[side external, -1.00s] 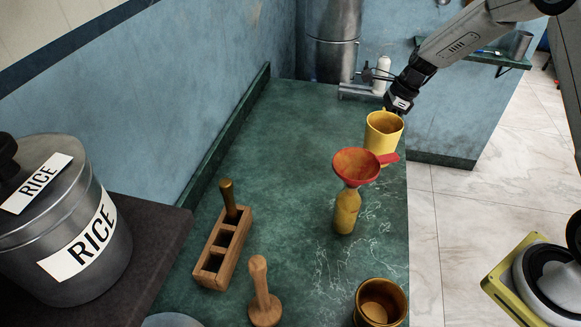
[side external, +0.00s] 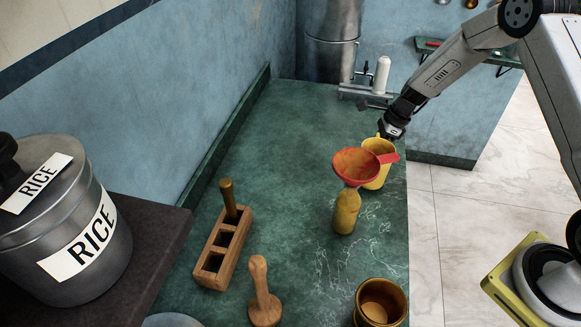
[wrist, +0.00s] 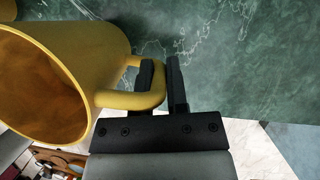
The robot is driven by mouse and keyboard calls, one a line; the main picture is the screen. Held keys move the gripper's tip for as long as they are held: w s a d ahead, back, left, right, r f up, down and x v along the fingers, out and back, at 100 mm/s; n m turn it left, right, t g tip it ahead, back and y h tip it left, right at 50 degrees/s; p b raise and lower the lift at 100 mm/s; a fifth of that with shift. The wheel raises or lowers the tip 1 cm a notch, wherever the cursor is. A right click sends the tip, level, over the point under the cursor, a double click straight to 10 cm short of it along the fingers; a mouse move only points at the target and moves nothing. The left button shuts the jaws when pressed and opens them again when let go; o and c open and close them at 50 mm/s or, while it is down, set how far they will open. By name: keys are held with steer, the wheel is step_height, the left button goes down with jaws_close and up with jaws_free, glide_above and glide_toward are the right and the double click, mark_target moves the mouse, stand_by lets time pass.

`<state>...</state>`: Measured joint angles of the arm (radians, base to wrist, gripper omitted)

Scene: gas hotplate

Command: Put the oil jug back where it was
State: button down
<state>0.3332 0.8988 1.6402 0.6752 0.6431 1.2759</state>
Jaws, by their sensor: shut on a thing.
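The yellow oil jug (side external: 380,170) is at the right side of the green counter, partly hidden behind a red funnel. It also shows in the wrist view (wrist: 100,50), with its wide mouth facing the lower left and brown inside. In the wrist view, my gripper's fingers (wrist: 163,85) are closed around the jug's handle. The jug looks roughly upright in the side view. I cannot tell whether its base touches the counter.
The red funnel (side external: 357,167) sits on a yellow bottle (side external: 346,212) just in front of the jug. A brown pot (side external: 380,303), a wooden pestle (side external: 262,292) and a wooden slotted block (side external: 224,248) stand nearer. The counter's (side external: 300,130) middle and back are clear.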

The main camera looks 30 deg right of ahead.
steer(key=shift+f, duration=0.7)
steer(key=shift+f, duration=0.15)
steer(key=c, duration=0.7)
jaws_free()
steer(key=shift+o, duration=0.2)
steer(key=v, duration=1.2)
